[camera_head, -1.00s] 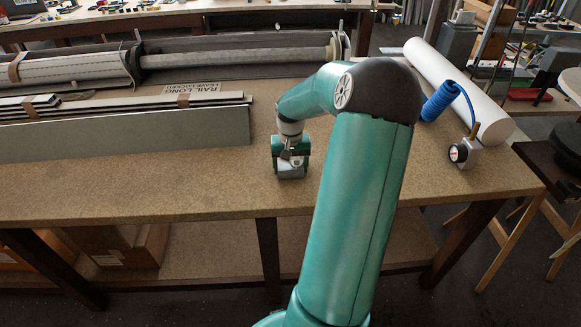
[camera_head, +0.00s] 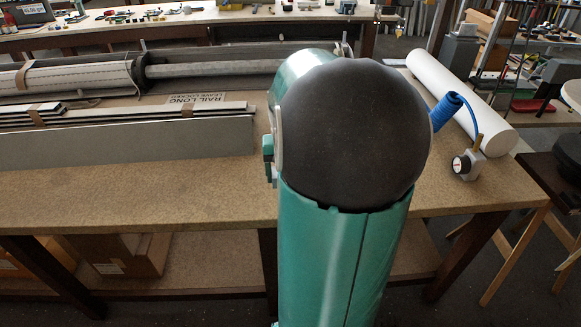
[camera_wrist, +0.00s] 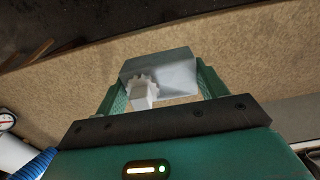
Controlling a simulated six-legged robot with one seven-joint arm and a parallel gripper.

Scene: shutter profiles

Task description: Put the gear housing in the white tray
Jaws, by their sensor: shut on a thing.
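The gear housing (camera_wrist: 176,76) is a pale grey block with a small toothed gear and a stub on its near face, seen in the wrist view. My gripper (camera_wrist: 158,84) is shut on it, one green finger on each side. The housing appears held over the brown bench top; its height above it is hard to tell. In the head view my own arm hides the housing and nearly all of the gripper. No white tray can be made out in either view.
The workbench (camera_head: 150,197) has a bare front strip. Long grey profiles (camera_head: 130,143) lie at left. A white roll (camera_head: 462,103), a blue coiled hose (camera_head: 446,110) and a gauge (camera_head: 467,164) are at right. A cardboard box (camera_head: 122,255) sits on the lower shelf.

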